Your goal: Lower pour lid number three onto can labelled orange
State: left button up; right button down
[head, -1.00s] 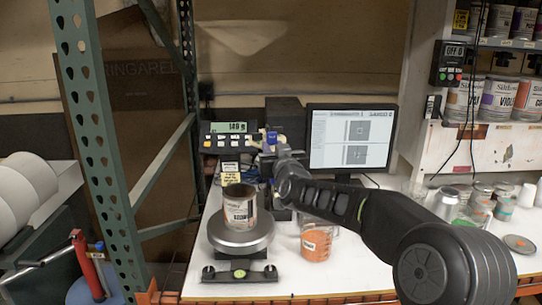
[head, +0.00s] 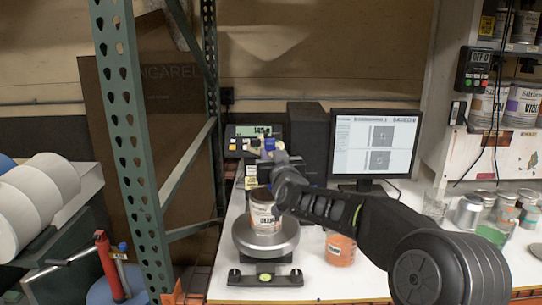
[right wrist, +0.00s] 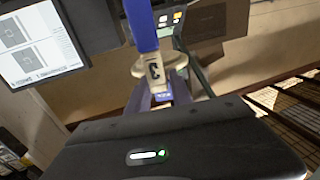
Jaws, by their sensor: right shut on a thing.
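A can (head: 265,214) with a pale label and orange lettering stands upright on the round pan of a scale (head: 266,240) in the head view. Its label word is too small to read surely. My right gripper (head: 268,158) is above this can and a little behind it, with blue fingers. In the right wrist view my right gripper (right wrist: 158,85) is shut on a pale round lid with a tag marked 3 (right wrist: 154,72). In the head view the lid is not clear behind my wrist. My left gripper is not in view.
A jar with orange contents (head: 340,250) stands right of the scale, partly behind my arm. A monitor (head: 374,146) and a scale display (head: 252,139) are behind. Several jars and cans (head: 488,212) crowd the bench's right. A green post (head: 135,150) rises at the left.

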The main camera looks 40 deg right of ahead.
notch_tip(320, 180, down, 14)
jog(key=b, duration=1.3)
jog(key=shift+f, duration=0.15)
jog(key=shift+f+b, duration=0.55)
jog(key=shift+b, duration=0.25)
dwell(0.5)
jog(key=c, duration=1.1)
grip_release()
jog(key=shift+f, duration=0.1)
jog(key=shift+o, duration=0.2)
jog(key=b+v, duration=0.1)
jog(key=v, duration=0.6)
jog(key=shift+s+a, duration=0.3)
